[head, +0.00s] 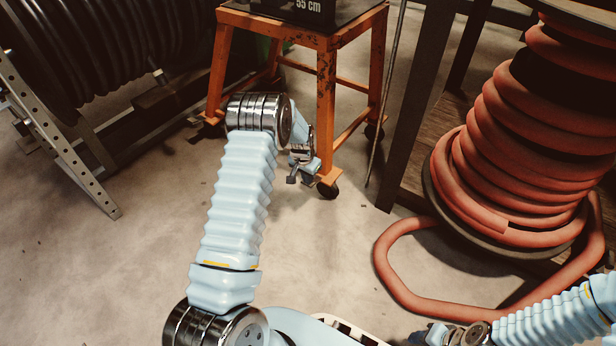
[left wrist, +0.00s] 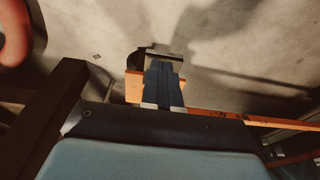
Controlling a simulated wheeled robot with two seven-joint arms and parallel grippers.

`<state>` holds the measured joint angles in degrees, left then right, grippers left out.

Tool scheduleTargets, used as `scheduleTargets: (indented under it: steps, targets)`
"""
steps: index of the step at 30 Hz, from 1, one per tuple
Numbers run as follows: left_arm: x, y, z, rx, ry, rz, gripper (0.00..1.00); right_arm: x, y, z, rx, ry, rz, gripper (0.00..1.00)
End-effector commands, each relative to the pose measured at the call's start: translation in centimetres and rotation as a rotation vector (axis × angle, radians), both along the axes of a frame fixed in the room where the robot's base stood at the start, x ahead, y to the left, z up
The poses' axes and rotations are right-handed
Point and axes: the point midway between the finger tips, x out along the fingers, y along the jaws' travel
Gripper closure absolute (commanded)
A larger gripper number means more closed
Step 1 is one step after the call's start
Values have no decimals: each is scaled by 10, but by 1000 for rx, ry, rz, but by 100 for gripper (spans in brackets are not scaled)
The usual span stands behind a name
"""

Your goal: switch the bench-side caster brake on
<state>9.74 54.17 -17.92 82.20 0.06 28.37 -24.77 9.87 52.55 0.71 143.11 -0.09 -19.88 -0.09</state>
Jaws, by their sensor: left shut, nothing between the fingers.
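An orange stand (head: 326,100) on small black casters stands at the top centre in the head view. Its front-right caster (head: 328,190) is on the floor. My left gripper (head: 302,178) is shut and empty, just left of that caster. In the left wrist view my left gripper's fingertips (left wrist: 164,58) are together over the dark caster wheel (left wrist: 134,62) and an orange plate (left wrist: 134,88). The fingers hide part of the caster, and I cannot make out the brake lever or whether they touch it. My right gripper (head: 432,335) is at the bottom edge, its jaws unclear.
A dark bench frame (head: 405,120) stands right of the stand, with a thin rod (head: 384,110) between. A red hose coil (head: 510,150) and a loose hose loop (head: 385,270) are at the right. A dark reel (head: 110,50) is at the left. The floor in front is clear.

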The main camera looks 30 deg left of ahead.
Motion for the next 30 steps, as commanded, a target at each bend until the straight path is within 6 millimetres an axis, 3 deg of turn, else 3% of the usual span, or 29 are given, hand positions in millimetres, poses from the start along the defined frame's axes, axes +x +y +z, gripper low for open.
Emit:
scheduleTargets:
  steps: [30]
  targets:
    - [-17,1,-34,0,0,0,100,1,-1,-28,-2,-6,-3,57]
